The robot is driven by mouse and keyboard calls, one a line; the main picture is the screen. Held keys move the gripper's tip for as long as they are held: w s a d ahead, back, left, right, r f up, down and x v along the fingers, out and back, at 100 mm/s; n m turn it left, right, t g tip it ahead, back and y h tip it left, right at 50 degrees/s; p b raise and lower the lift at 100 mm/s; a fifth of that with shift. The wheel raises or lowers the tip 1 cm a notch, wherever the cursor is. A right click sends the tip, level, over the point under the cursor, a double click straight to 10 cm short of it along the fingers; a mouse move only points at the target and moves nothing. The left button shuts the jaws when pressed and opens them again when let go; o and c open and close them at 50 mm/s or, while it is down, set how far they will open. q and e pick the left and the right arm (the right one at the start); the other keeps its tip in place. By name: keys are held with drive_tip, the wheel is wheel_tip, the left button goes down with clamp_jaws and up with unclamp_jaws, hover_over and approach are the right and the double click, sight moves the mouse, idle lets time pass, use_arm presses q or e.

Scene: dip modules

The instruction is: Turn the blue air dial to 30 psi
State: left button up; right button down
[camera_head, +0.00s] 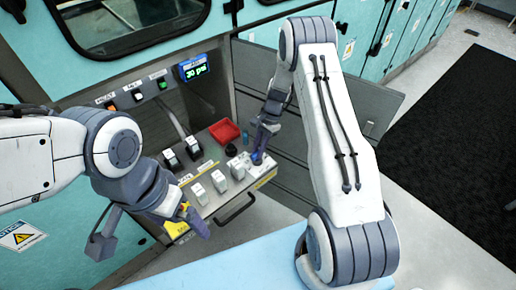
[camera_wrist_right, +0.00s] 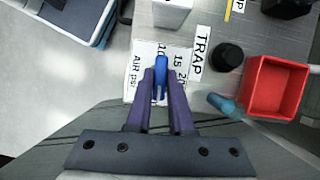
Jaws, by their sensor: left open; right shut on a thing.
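The blue air dial (camera_wrist_right: 161,68) sits on a white label (camera_wrist_right: 140,60) reading "AIR psi" with numbers, in the right wrist view. My right gripper (camera_wrist_right: 160,92) is shut on the dial, its two purple fingers on either side of it. In the head view the right gripper (camera_head: 260,156) is at the right end of the panel (camera_head: 222,196), mostly covering the dial. A small display (camera_head: 195,69) above the panel reads "30 psi" in green. My left gripper (camera_head: 192,218) is open and empty, in front of the panel's left side.
A red tray (camera_wrist_right: 276,86), a black knob (camera_wrist_right: 227,56) and a teal object (camera_wrist_right: 226,106) are beside the dial. Several white blocks (camera_head: 219,181) and black-based modules (camera_head: 193,147) stand on the panel. A drawer handle (camera_head: 236,208) juts out in front.

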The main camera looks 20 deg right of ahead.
sight(262, 163)
drive_tip(key=shift+m, duration=0.5)
drive_tip(key=c, duration=0.8)
unclamp_jaws()
drive_tip(key=shift+r, duration=0.35)
drive_tip(key=s+d+r+b, duration=0.1)
drive_tip(key=s+d+r, duration=0.7)
drive_tip(key=r, duration=0.2)
drive_tip(key=shift+s+r+b, duration=0.15)
drive_tip(key=shift+s+b, duration=0.25)
drive_tip(key=shift+a, duration=0.1)
